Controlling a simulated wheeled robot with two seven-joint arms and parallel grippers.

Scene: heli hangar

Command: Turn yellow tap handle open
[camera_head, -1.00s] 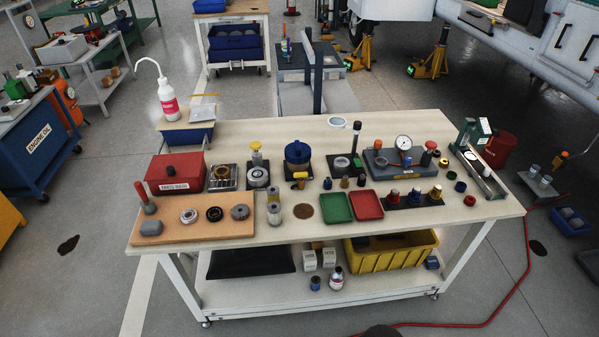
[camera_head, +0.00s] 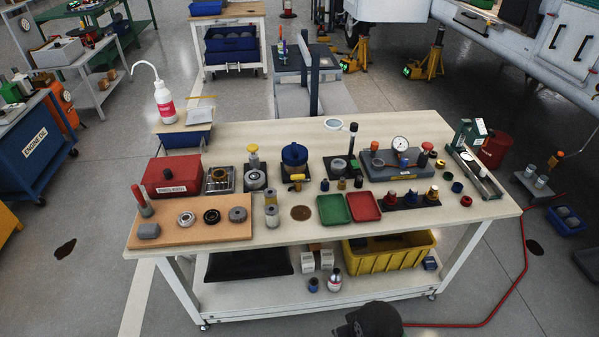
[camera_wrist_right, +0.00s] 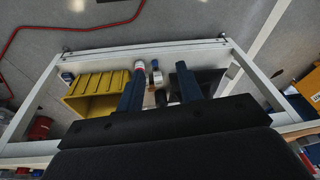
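The yellow tap handle (camera_head: 296,178) sits low on the front of a blue round vessel (camera_head: 294,155), which stands on a dark base at the middle of the workbench. At this size I cannot tell how far the handle is turned. My right gripper (camera_wrist_right: 158,72) shows in the right wrist view with its two dark fingers apart and nothing between them. It points at the bench's lower shelf, away from the tap. In the head view only a dark rounded part of my arm shows at the bottom edge. My left gripper is not in view.
The workbench (camera_head: 240,135) is crowded. A yellow-topped part (camera_head: 253,160) stands left of the vessel, a black upright post (camera_head: 352,140) right. Small fittings (camera_head: 341,184), a green tray (camera_head: 333,210) and a red tray (camera_head: 363,206) lie in front. A yellow bin (camera_head: 390,253) is below.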

